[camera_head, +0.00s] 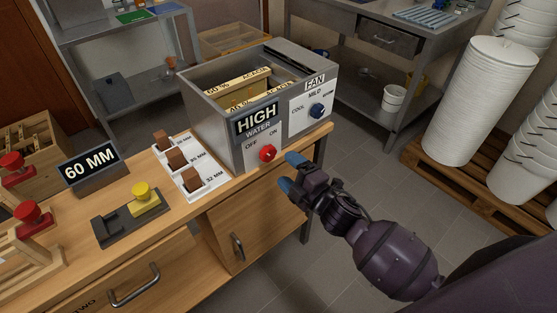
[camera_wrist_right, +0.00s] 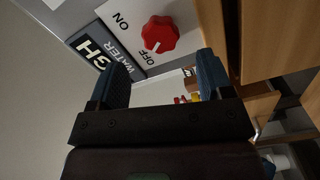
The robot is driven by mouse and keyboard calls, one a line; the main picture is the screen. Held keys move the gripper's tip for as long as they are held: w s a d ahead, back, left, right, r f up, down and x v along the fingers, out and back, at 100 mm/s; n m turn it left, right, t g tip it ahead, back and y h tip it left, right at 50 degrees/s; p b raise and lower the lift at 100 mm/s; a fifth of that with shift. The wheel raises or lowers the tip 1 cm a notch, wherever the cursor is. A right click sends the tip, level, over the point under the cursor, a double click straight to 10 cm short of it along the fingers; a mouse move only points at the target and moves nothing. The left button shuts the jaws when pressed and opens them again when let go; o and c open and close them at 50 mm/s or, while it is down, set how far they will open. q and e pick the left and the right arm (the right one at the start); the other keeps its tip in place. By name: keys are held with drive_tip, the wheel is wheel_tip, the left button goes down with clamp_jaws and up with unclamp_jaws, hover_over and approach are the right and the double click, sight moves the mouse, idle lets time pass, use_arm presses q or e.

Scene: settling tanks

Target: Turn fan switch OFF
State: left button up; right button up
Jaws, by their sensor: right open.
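The fan switch (camera_head: 317,110) is a blue knob on a white panel marked FAN, with COOL and MILD around it, on the front of a grey metal tank (camera_head: 222,125). Where its pointer aims is too small to tell. A red WATER knob (camera_head: 267,152) with OFF and ON marks sits lower left of it. My right gripper (camera_head: 291,172) is open and empty, in front of the tank, just right of the red knob and below the blue one. In the right wrist view the red knob (camera_wrist_right: 160,34) shows beyond the open fingers (camera_wrist_right: 165,72), its white mark toward OFF. My left gripper is out of view.
The tank stands on a wooden bench (camera_head: 80,222) with a white tray of brown blocks (camera_head: 205,182), a yellow-topped block (camera_head: 146,197) and a 60 MM sign (camera_head: 88,165). A metal table (camera_head: 375,55) and white stacks (camera_head: 478,100) stand behind.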

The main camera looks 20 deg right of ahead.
drive_tip(key=v, duration=0.4)
idle(0.6)
drive_tip(key=s+d+f+m+g+h, duration=0.3)
drive_tip(key=s+f+m, duration=0.4)
drive_tip(key=s+m, duration=0.2)
drive_tip(key=s+d+f+m+g+h, duration=0.2)
drive_tip(key=s+d+f+m+h, duration=0.1)
drive_tip(key=s+f+m, duration=0.5)
drive_tip(key=shift+s+d+m+g, duration=0.3)
drive_tip(key=shift+s+m+g, duration=0.1)
